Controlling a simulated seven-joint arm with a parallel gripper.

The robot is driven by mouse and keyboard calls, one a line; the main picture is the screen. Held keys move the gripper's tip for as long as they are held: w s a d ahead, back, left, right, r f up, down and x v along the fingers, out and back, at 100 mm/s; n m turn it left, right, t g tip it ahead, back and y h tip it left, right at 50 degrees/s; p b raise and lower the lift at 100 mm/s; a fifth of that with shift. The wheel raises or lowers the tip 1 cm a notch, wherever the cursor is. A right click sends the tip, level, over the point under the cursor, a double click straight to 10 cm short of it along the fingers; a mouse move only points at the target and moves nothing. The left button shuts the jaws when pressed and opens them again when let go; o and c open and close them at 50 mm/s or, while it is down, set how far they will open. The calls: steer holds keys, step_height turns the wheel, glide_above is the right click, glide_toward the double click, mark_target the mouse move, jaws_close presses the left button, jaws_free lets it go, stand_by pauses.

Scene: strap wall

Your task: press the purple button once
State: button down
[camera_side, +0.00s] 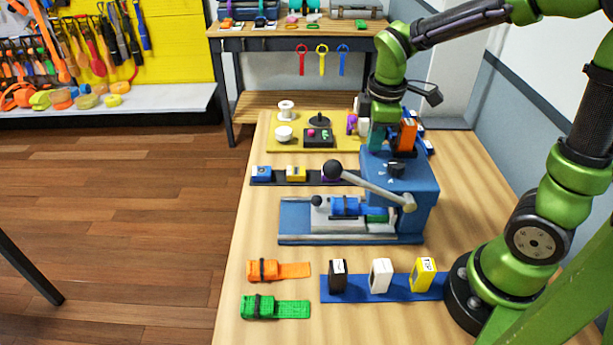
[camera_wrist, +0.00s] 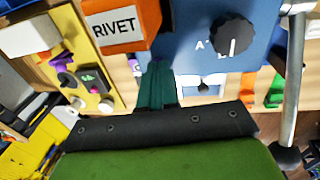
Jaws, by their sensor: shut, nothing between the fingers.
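My gripper (camera_side: 376,137) is shut and empty, with teal fingers pointing down beside the blue press; the fingers also show in the wrist view (camera_wrist: 156,88). A small black panel (camera_side: 318,143) on the yellow mat bears a round pinkish-purple button (camera_side: 311,132) and a green mark. The button also shows in the wrist view (camera_wrist: 87,77), left of the fingers and apart from them. A purple piece (camera_side: 352,122) stands on the mat nearer my gripper. Another purple block (camera_side: 330,171) on the dark strip is partly hidden by a black ball knob.
The blue press (camera_side: 420,190) with its lever (camera_side: 370,184) stands close to my gripper. An orange RIVET box (camera_wrist: 122,22) is beside the fingers. White spools (camera_side: 284,133) share the yellow mat (camera_side: 275,147).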

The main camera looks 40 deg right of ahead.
steer(key=shift+f, duration=0.8)
step_height(320, 180, up, 15)
steer(key=s+a, duration=0.1)
steer(key=shift+s, duration=0.15)
steer(key=shift+f, duration=0.1)
steer(key=s+a+f+m+t+y, duration=0.1)
steer(key=s+a+f+m+t, duration=0.1)
steer(key=m, duration=0.4)
steer(key=s+a+f+m+t+y, duration=0.2)
steer(key=s+a+m+t, duration=0.2)
steer(key=m, duration=0.3)
steer(key=shift+s+a+f, duration=0.15)
steer(key=shift+s+f, duration=0.1)
steer(key=shift+s, duration=0.6)
